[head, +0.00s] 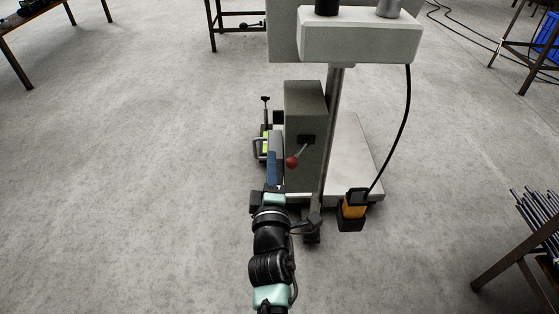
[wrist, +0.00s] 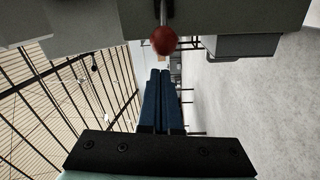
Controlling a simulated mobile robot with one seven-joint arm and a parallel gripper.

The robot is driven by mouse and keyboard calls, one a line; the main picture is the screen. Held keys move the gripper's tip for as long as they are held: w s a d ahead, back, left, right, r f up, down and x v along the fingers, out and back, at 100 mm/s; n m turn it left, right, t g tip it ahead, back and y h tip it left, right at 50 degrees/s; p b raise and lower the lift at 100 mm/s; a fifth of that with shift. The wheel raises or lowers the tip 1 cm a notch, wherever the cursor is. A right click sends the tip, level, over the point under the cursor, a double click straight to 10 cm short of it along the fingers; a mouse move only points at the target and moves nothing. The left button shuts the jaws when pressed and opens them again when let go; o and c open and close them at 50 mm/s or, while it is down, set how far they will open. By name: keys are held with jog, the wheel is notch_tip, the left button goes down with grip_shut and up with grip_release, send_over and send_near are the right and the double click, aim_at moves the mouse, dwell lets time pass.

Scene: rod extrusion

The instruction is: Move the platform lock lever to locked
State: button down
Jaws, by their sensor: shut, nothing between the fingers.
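The lever is a short metal rod with a red ball knob (head: 293,161), on a dark mount on the face of a grey-green machine box (head: 306,100). In the head view the rod slants down and left from the mount to the knob. The knob also shows in the wrist view (wrist: 164,40), at the top middle, beyond the fingertips. My gripper (head: 272,158) is just left of the knob in the head view. Its blue fingers (wrist: 160,73) are shut together with nothing between them. They look apart from the knob, though the exact gap is hard to tell.
A pale platform (head: 353,150) lies right of the box, with a column and a light head unit (head: 360,38) above. A yellow-black pendant (head: 353,206) hangs from a black cable at right. A rack of rods (head: 540,220) stands at far right.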

jog(key=shift+s+d+f+p, duration=0.1)
jog(key=shift+s+d+p, duration=0.05)
jog(key=shift+d+p, duration=0.25)
jog(key=shift+s+d+f+p, duration=0.15)
jog(key=shift+d+p, duration=0.1)
jog(key=shift+d, duration=0.25)
jog(key=shift+r, duration=0.1)
